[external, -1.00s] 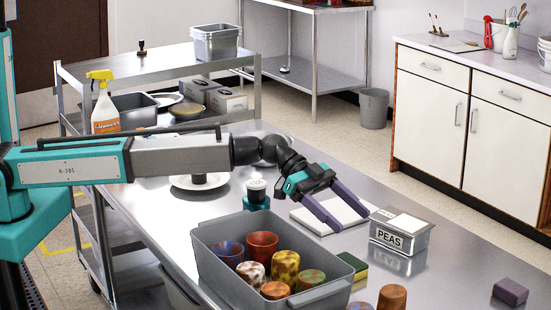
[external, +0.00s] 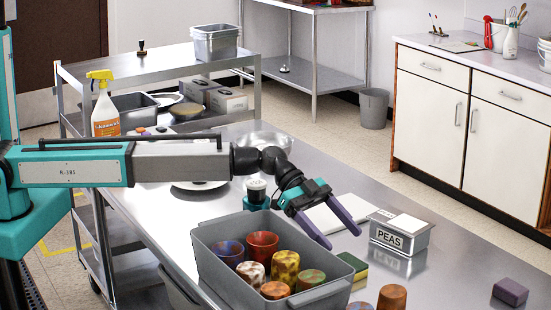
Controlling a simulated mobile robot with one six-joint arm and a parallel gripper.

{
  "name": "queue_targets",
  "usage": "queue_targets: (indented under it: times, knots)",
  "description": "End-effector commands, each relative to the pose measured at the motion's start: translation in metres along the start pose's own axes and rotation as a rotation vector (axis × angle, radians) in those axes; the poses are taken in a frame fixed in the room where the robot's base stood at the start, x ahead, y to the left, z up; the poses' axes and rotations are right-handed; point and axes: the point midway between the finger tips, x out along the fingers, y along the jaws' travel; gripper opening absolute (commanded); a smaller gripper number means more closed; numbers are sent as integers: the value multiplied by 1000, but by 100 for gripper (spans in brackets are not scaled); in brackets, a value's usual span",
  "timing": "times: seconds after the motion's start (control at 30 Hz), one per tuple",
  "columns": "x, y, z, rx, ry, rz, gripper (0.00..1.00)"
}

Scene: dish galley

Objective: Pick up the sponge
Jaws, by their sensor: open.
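The sponge (external: 353,266), green on top with a yellow layer below, lies on the steel table against or just beside the right end of the grey bin. The bin hides part of it. My gripper (external: 343,240) is open and empty, with two purple fingers pointing down and to the right. Its fingertips appear a little above and behind the sponge in the picture. Their exact height over the table cannot be told.
The grey bin (external: 235,290) holds several coloured cups. A PEAS tin (external: 388,240) stands right of the fingers, and a white board (external: 325,222) lies behind. Orange cups stand in front, and a purple block (external: 510,291) lies at far right with clear table around it.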

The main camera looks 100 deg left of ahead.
Motion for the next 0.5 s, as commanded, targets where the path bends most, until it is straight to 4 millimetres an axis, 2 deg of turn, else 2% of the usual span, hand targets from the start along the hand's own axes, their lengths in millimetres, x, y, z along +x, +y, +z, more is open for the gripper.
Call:
queue_targets:
  times: [0.5]
  knots:
    - [4,0,6,0,1,0,73]
